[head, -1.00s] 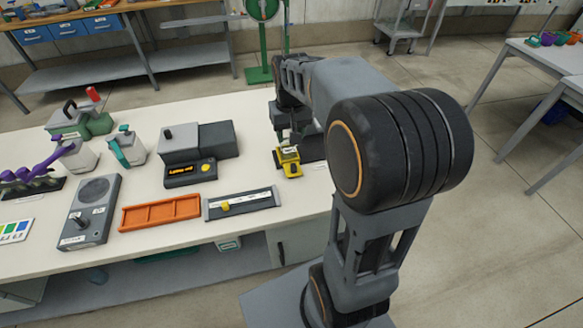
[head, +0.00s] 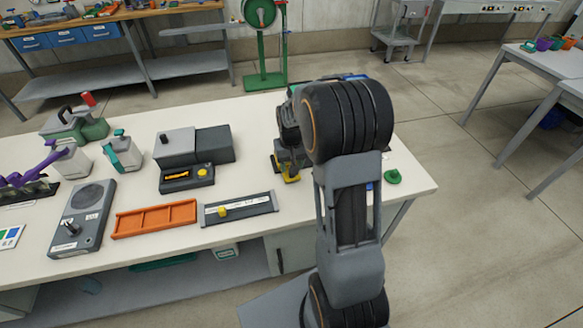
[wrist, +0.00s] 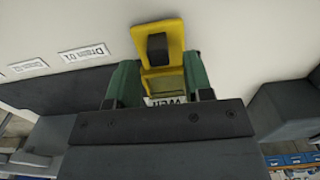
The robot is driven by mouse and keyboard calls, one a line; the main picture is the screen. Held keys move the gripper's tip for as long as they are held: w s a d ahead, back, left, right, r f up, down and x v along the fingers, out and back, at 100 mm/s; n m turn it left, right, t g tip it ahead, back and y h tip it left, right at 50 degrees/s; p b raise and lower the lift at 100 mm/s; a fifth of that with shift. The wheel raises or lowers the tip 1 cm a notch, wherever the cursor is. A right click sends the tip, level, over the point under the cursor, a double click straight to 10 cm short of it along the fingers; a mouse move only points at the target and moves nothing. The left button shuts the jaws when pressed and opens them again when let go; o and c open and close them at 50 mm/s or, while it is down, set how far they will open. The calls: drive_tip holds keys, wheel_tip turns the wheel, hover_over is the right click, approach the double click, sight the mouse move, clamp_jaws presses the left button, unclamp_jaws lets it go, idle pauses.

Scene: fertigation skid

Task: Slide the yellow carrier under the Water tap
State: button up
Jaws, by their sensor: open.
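The yellow carrier (head: 291,179) stands on the white bench, partly hidden by my gripper (head: 283,171) in the head view. In the wrist view, the yellow carrier (wrist: 170,32) has a dark block on it and a white label, partly covered. My gripper (wrist: 157,86) is open, with a green finger on each side of the carrier's lower part. I cannot tell whether the fingers touch it. I cannot make out a tap marked Water in either view; my arm hides part of the bench.
An orange tray (head: 155,218) and a grey rail with a yellow slider (head: 222,212) lie near the front edge. A green piece (head: 393,177) lies right of my arm.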

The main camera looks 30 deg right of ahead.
drive_tip(key=shift+f, duration=0.85)
drive_tip(key=shift+c, duration=0.3)
clamp_jaws()
